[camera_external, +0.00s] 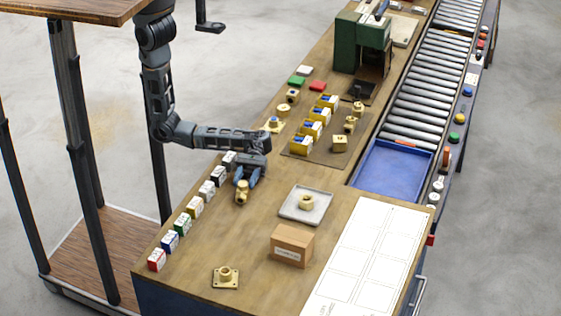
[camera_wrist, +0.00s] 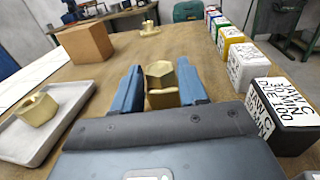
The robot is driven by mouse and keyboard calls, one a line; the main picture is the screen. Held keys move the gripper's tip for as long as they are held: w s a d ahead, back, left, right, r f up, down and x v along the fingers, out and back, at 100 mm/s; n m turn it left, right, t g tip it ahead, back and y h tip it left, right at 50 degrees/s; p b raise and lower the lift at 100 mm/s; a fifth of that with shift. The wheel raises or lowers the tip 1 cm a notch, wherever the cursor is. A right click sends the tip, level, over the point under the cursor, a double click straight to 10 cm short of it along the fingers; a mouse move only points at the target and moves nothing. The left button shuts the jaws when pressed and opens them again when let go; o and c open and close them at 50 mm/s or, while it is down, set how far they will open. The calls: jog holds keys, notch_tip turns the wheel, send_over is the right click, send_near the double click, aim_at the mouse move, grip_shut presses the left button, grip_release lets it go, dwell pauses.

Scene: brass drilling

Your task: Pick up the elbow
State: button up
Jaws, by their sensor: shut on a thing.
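My gripper (camera_external: 248,178) has blue fingers and is shut on a brass fitting (camera_external: 242,194), which looks like the elbow. It is low over the wooden bench, beside the row of labelled boxes. In the wrist view the elbow (camera_wrist: 161,76) sits between the two fingers (camera_wrist: 160,92), with a hexagonal end facing up and a rounded part below. The fingers hide its sides. I cannot tell whether it still touches the bench.
Labelled boxes (camera_external: 194,207) stand in a row on the left. A grey tray (camera_external: 290,213) with a brass part (camera_external: 306,202) and a cardboard box (camera_external: 291,246) are on the right. A flanged brass piece (camera_external: 225,277) lies in front. More brass fittings (camera_external: 340,143) sit farther back.

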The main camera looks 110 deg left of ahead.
grip_shut()
jog(key=shift+r, duration=0.1)
